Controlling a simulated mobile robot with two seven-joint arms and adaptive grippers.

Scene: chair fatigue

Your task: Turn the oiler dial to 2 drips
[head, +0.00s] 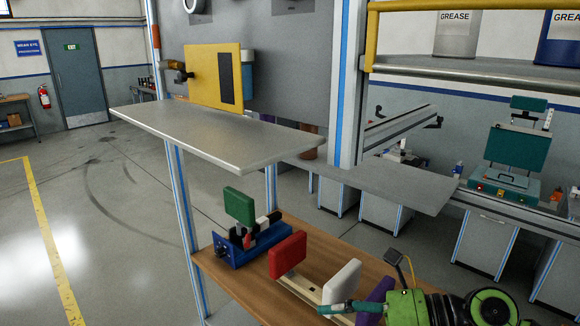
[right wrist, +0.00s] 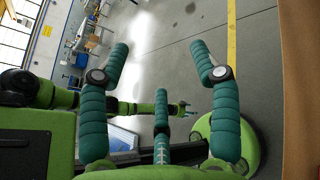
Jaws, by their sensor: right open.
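I cannot make out an oiler dial with drip marks in either view. In the head view a yellow upright panel (head: 213,76) with a dark slot stands on the grey metal shelf (head: 225,130). A small brass-and-black fitting (head: 177,70) sticks out at its left, and a blue part shows behind it. My right gripper (head: 340,307) is low at the right, over the wooden bench and well away from the panel. In the right wrist view its teal fingers are spread and empty (right wrist: 160,52). What seems my left gripper (right wrist: 182,108) shows beyond them, too small to judge.
On the wooden bench (head: 225,277) stand a blue fixture (head: 245,247) with a green pad, a red pad (head: 287,254) and a white pad (head: 341,282). A teal machine (head: 515,150) is at the right. A blue-edged post (head: 347,85) stands beside the shelf. Open floor lies left.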

